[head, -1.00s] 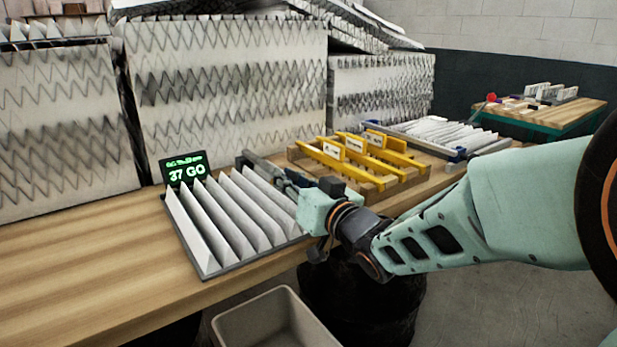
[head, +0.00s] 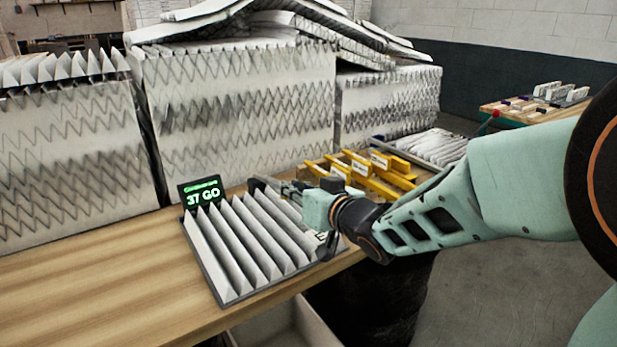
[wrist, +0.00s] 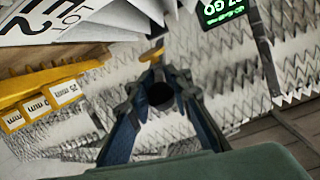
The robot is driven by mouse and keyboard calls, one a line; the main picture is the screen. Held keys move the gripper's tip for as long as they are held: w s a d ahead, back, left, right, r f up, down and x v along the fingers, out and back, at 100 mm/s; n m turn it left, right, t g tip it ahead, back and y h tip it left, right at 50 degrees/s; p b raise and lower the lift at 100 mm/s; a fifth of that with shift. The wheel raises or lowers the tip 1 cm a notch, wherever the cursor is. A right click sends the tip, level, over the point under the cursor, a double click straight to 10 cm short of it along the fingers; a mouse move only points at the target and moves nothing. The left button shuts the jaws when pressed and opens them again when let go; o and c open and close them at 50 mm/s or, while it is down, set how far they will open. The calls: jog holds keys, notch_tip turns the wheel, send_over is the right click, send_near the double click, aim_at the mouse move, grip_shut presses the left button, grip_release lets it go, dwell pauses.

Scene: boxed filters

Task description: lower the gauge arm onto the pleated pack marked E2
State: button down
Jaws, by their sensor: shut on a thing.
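The white pleated pack (head: 235,245) lies in a dark frame at the bench's front edge. Part of its E label shows beside my wrist, and the E2 lettering shows in the wrist view (wrist: 45,72). My gripper (head: 272,187) reaches over the pack's far right corner. In the wrist view my gripper (wrist: 160,92) is shut around a dark round piece, seemingly the gauge arm's handle, with a yellow knob (wrist: 152,53) just beyond. The gauge display (head: 200,194) reads 37 GO. My wrist hides much of the gauge arm, so I cannot tell whether it touches the pleats.
A wooden rack with yellow frames (head: 365,170) stands right of the pack. Tall stacks of filters (head: 235,110) line the back. A grey bin (head: 290,330) sits below the front edge. The bench (head: 90,270) is clear at left.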

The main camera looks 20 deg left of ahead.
jog(key=shift+w+a+r+p, duration=0.2)
jog(key=shift+r+p, duration=0.15)
jog(key=shift+r, duration=0.35)
jog(key=shift+w+a+r+p, duration=0.1)
jog(key=shift+a+r+p, duration=0.2)
jog(key=shift+r, duration=0.4)
jog(key=shift+d, duration=0.1)
jog(key=c, duration=1.8)
grip_release()
jog(key=shift+f, duration=0.1)
jog(key=shift+o, duration=0.2)
jog(key=shift+d+f, duration=0.1)
jog(key=shift+s+d, duration=0.15)
jog(key=v, duration=0.7)
